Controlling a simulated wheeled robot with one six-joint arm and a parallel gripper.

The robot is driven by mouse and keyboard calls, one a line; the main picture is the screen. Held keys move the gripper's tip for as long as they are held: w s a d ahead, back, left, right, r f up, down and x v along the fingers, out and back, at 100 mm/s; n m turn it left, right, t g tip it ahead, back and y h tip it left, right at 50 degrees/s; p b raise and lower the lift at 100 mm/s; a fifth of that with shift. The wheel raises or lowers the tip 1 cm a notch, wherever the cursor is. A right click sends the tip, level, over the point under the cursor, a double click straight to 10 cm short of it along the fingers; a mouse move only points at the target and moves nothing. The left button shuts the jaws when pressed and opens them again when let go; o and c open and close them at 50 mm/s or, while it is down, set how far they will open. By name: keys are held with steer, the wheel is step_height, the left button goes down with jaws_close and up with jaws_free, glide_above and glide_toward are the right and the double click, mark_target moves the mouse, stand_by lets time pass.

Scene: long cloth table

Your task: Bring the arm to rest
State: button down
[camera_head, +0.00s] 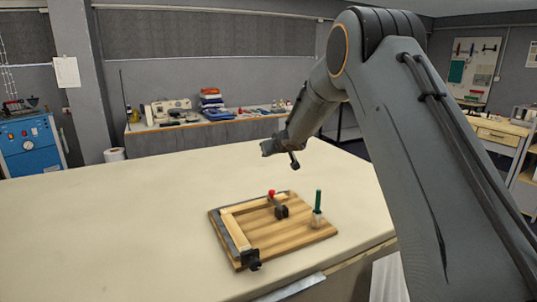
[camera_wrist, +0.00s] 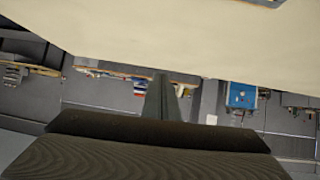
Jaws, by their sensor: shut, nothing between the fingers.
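My arm reaches in from the right in the head camera view, held up above the long cloth table (camera_head: 120,215). My gripper (camera_head: 267,148) is in the air over the table's far part, shut and empty. It is apart from everything on the table. In the wrist view, dark ridged gripper parts (camera_wrist: 160,138) fill the bottom, with nothing held. The table cloth (camera_wrist: 190,35) fills the top of that view, and the room appears upside down.
A wooden board (camera_head: 285,236) with a corner frame, black clamps, a red-knobbed part (camera_head: 271,193) and a green-handled tool (camera_head: 318,200) lies near the table's front right. The cloth left of it is clear. A bench with a sewing machine (camera_head: 170,110) stands behind.

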steer(key=shift+d, duration=0.1)
steer(key=s+d+f+m+g+h+b, duration=0.1)
steer(key=s+d+f, duration=0.1)
steer(key=s+d, duration=0.35)
steer(key=s+d+f+m+g+h+b, duration=0.1)
steer(key=s+d+f+g+h, duration=0.1)
steer(key=s, duration=0.7)
steer(key=s+d+f+m+g+h+b, duration=0.1)
steer(key=s+d+f, duration=0.25)
steer(key=s, duration=0.35)
steer(key=s+d+f+g+b, duration=0.1)
steer(key=s+f+g, duration=0.1)
steer(key=s, duration=1.3)
steer(key=s+d+f+m+g+b, duration=0.1)
steer(key=s+f+g, duration=0.2)
steer(key=s, duration=1.2)
steer(key=shift+d+f+g+b, duration=0.15)
steer(key=shift+f+g+b, duration=0.2)
steer(key=shift+f, duration=0.6)
